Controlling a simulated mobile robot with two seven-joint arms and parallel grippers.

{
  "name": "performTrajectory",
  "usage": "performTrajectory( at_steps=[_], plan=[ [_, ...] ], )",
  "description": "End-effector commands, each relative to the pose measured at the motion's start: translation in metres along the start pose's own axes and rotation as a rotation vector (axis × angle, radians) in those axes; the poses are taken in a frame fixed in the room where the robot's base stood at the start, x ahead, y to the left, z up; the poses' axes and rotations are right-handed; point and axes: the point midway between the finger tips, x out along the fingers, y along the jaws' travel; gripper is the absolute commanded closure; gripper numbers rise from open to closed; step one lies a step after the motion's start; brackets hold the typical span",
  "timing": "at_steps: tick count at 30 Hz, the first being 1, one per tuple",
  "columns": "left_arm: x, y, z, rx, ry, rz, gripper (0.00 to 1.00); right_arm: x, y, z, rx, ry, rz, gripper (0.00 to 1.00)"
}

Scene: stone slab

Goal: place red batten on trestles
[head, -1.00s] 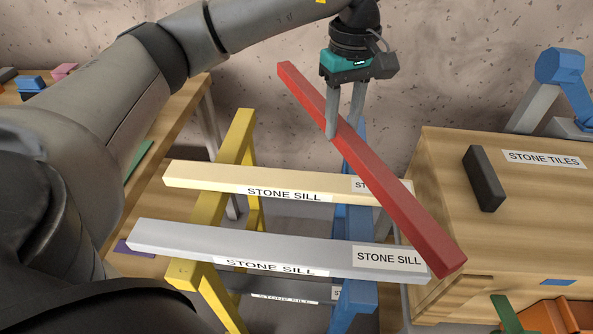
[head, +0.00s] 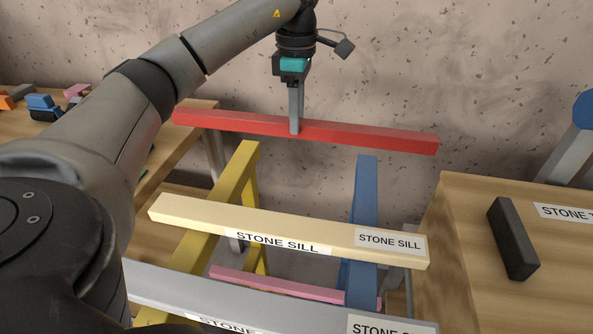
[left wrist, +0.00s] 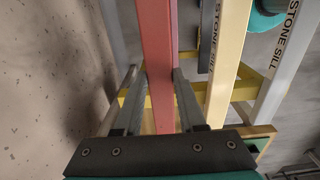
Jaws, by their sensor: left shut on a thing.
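The red batten (head: 370,138) is held in the air by my left gripper (head: 295,125), which is shut on it near its middle. In the left wrist view the red batten (left wrist: 158,60) runs between the two fingers of my left gripper (left wrist: 155,85). The yellow trestle (head: 235,175) and the blue trestle (head: 366,185) stand below. A cream sill (head: 200,212) and a grey sill (head: 170,282), both labelled STONE SILL, lie across them. My right gripper is not in view.
A pink bar (head: 270,284) lies lower, between the trestles. A wooden box (head: 470,240) at the right has a dark block (head: 513,240) on top. A wooden table (head: 180,135) with small coloured pieces is at the left. The speckled wall (head: 420,60) is behind.

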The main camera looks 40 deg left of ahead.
Motion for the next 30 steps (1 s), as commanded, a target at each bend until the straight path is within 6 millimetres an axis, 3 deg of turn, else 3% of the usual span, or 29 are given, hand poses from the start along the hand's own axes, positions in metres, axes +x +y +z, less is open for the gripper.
performTrajectory(
  at_steps=[15, 23, 30],
  plan=[
    [0.08, 0.0, 0.0, 0.001, 0.001, 0.001, 1.0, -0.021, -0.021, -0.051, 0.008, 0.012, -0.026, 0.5],
    [0.094, 0.0, 0.0, 0.001, 0.0, 0.001, 1.0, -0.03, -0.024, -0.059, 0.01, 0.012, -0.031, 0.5],
    [0.118, 0.0, 0.0, 0.001, 0.001, -0.001, 1.0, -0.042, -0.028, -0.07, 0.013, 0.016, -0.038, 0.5]
  ],
)
